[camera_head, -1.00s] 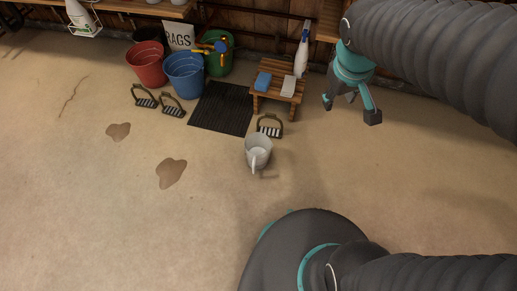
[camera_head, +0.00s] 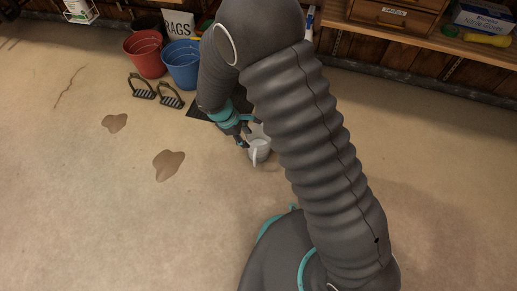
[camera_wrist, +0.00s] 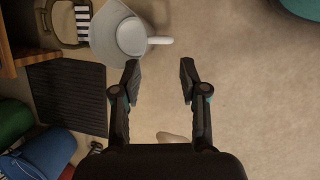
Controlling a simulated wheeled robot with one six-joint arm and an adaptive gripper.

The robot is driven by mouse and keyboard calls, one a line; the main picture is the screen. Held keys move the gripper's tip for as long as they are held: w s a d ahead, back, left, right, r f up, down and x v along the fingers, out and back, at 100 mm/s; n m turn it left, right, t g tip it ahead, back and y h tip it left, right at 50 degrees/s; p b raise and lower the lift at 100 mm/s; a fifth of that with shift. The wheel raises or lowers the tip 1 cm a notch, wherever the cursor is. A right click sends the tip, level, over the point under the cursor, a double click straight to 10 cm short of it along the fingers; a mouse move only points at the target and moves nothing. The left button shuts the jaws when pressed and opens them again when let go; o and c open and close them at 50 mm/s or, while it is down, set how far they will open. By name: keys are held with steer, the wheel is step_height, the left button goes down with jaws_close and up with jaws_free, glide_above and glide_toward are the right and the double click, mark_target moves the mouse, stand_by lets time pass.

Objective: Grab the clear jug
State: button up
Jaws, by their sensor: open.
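The clear jug (camera_head: 260,152), greyish and see-through with a handle, stands upright on the floor in the head view, partly hidden by my arm. In the wrist view the jug (camera_wrist: 118,34) is near the top, left of centre, with its handle (camera_wrist: 160,41) pointing right. My gripper (camera_head: 243,137) is at the jug's upper left in the head view, partly hidden by my arm. In the wrist view my gripper (camera_wrist: 160,80) is open and empty, its fingertips apart over bare floor, just below the jug's handle.
A stirrup (camera_wrist: 68,20) lies beside the jug. A black mat (camera_wrist: 66,95) and a wooden stool (camera_wrist: 14,50) are to the left. Red (camera_head: 144,54) and blue (camera_head: 181,64) buckets stand at the back. Open floor lies right of the jug in the wrist view.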

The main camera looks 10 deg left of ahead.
steer(key=n, duration=0.2)
glide_toward(255, 165)
steer(key=shift+w+b+x, duration=0.2)
steer(key=shift+b+x, duration=0.55)
steer(key=shift+x, duration=1.3)
steer(key=shift+w+b+x, duration=0.2)
steer(key=shift+b+x, duration=0.5)
steer(key=shift+x, duration=1.35)
steer(key=shift+d+r, duration=0.1)
steer(key=shift+d, duration=0.05)
steer(key=shift+c, duration=0.2)
jaws_close()
